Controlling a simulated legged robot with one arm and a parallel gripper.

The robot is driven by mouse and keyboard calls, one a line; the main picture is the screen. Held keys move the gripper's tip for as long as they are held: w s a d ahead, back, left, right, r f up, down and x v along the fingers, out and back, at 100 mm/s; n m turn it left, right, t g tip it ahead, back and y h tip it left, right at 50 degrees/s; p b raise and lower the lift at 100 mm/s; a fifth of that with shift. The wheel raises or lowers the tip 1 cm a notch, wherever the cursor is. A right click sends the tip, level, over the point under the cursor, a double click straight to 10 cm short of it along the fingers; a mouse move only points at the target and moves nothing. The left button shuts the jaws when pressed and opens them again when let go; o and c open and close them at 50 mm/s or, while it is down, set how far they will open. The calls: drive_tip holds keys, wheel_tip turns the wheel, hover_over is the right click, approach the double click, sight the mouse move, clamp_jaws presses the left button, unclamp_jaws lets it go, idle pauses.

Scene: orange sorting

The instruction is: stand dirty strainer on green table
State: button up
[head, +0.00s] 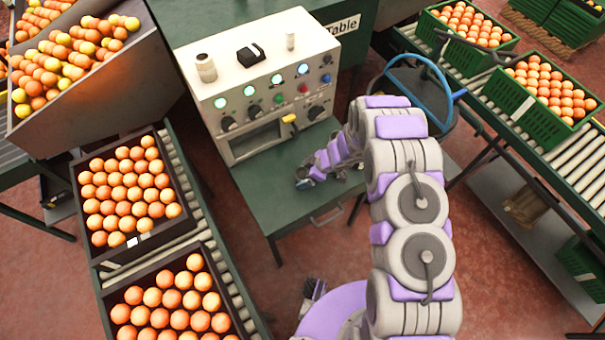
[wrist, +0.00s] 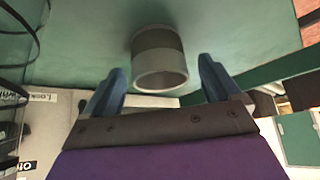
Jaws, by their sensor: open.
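A short pale grey cylinder with a darker band (wrist: 160,70), perhaps the strainer, stands against the green table surface (wrist: 85,40) in the wrist view. Its open, rimmed end faces the camera. My gripper (wrist: 161,72) is open, with one blue finger on each side of the cylinder and gaps showing. Dirt on it cannot be made out. In the head view my gripper (head: 304,178) is low over the green table (head: 268,212), in front of the control console. The cylinder cannot be made out there.
The console (head: 262,85) stands at the table's back and carries a grey-white jar (head: 206,68) and a black block (head: 250,55). Crates of oranges (head: 130,190) line the left conveyor. Green crates (head: 545,90) stand at right. The table's front left is clear.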

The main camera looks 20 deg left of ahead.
drive_tip(key=p+v, duration=0.2)
drive_tip(key=v, duration=0.7)
drive_tip(key=shift+d+r, duration=0.2)
drive_tip(key=shift+d, duration=0.1)
drive_tip(key=shift+a, duration=0.1)
